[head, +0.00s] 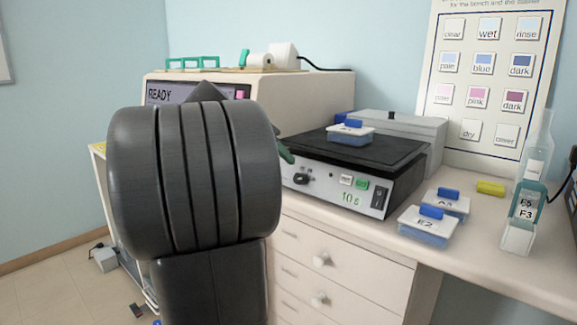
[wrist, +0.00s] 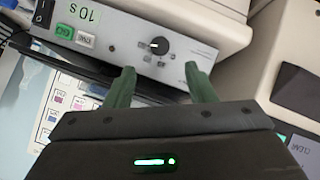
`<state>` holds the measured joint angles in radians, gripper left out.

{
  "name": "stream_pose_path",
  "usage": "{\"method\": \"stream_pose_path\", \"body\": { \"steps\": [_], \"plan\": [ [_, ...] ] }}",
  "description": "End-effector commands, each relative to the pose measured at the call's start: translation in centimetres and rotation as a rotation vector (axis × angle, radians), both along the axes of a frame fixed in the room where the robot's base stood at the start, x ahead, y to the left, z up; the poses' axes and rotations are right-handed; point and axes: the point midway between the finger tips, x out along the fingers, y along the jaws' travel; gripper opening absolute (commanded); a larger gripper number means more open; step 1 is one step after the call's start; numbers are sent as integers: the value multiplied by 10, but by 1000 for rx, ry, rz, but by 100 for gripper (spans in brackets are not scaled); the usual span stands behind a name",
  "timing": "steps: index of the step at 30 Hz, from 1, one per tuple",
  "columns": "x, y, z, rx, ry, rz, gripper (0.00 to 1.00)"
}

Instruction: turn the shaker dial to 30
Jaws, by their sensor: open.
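The shaker (head: 340,187) stands on the bench, with a black top and a light front panel. Its small black dial (head: 302,179) is at the left of that panel. The panel shows "10 s" in green beside two buttons and a black rocker switch. In the wrist view the dial (wrist: 159,46) lies just beyond and between my fingertips, apart from both. My gripper (wrist: 159,70) is open and empty, with green fingers. In the head view my arm hides most of it; one green fingertip shows left of the dial. The dial's exact setting is too small to read.
A beige machine with a "READY" screen (head: 185,92) stands left of the shaker. Labelled dishes (head: 425,228), a yellow block (head: 490,187) and a bottle (head: 525,215) stand at right. A colour chart (head: 490,80) is behind.

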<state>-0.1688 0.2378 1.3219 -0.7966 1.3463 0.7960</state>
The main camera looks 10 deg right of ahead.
Motion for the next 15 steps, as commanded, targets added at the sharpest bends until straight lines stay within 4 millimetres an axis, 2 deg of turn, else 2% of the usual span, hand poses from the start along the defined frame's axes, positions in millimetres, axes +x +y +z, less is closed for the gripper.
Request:
{"method": "stream_pose_path", "body": {
  "steps": [1,6,15],
  "plan": [
    [-4,8,11,1,-2,3,50],
    [-13,26,27,0,0,3,50],
    [-18,34,35,0,1,-1,50]
  ]
}}
